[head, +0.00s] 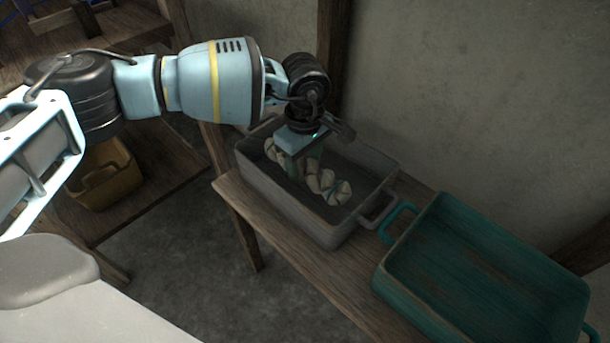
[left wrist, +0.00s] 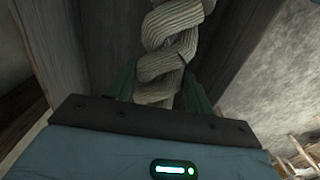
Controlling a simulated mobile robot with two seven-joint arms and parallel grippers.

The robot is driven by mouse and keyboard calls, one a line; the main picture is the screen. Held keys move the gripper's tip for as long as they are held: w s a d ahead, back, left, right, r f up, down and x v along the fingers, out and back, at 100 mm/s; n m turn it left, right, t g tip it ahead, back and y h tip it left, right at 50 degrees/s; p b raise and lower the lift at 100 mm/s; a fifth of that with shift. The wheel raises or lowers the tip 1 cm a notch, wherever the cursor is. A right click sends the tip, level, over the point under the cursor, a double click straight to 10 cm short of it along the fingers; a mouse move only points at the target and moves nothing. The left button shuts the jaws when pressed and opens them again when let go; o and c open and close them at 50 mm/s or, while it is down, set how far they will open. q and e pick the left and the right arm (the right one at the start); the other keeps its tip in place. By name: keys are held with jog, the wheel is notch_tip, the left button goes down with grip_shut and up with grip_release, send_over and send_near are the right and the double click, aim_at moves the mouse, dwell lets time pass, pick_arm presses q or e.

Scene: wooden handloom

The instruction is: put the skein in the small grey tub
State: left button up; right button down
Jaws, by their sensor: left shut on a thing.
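The skein (head: 325,184) is a twisted, pale cream hank. In the head view it lies within the opening of the small grey tub (head: 290,210); whether it touches the floor of the tub I cannot tell. My left gripper (head: 312,158) points down into the tub and is shut on the skein near its middle, hiding part of it. In the left wrist view the skein (left wrist: 172,45) runs up from between the green fingers (left wrist: 160,92), with grey tub walls around it. My right gripper is not in view.
The tub stands on a narrow wooden bench (head: 285,257) against a plaster wall. A larger teal tub (head: 480,270), empty, stands to its right, close to the grey tub's handle. A yellow-brown bin (head: 108,180) is at the left on a lower shelf.

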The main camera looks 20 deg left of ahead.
aim_at(305, 175)
pick_arm(q)
notch_tip(305, 175, down, 5)
jog(key=shift+r+b, duration=0.1)
jog(key=shift+b, duration=0.55)
jog(key=shift+f, duration=0.2)
jog(key=o, duration=1)
jog(key=shift+o, duration=0.2)
jog(key=shift+r, duration=0.45)
notch_tip(305, 175, up, 10)
jog(key=p, duration=0.2)
jog(key=shift+p, duration=0.35)
jog(key=shift+r, duration=0.75)
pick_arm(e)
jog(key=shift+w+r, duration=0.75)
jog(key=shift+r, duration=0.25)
